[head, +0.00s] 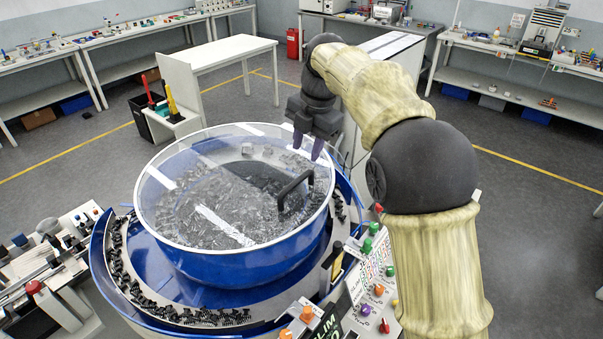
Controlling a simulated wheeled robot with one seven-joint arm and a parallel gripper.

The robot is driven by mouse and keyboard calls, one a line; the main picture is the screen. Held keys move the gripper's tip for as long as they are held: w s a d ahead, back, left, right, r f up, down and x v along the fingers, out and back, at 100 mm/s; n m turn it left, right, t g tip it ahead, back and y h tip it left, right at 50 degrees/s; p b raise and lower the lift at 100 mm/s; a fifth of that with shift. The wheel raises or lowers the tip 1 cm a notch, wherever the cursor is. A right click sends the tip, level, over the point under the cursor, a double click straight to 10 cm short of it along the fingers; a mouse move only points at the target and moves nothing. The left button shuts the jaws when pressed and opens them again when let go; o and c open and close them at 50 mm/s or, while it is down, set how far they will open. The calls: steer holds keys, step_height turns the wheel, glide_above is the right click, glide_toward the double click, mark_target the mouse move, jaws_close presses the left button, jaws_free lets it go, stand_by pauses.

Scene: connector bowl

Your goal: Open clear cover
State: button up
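The clear cover (180,180) lies over the top of the large blue bowl (200,262), and it looks closed. Metallic parts show through it. A black handle (296,190) stands up on the cover's right side. My gripper (308,148) hangs above the cover's far right edge, above and behind the handle, and looks apart from it. Its two purple fingertips are spread with a gap between them, and nothing shows between them.
A blue ring track with small black connectors (125,270) surrounds the bowl. A control panel with coloured knobs (368,290) stands at the front right. A white table (220,58) is behind, and workbenches line the walls. Open floor lies at the right.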

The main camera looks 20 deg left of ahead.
mark_target(300, 178)
steer(key=f, duration=0.3)
steer(key=a+f+p, duration=0.1)
steer(key=f, duration=0.5)
steer(key=shift+w+a, duration=0.35)
steer(key=shift+c, duration=0.5)
jaws_close()
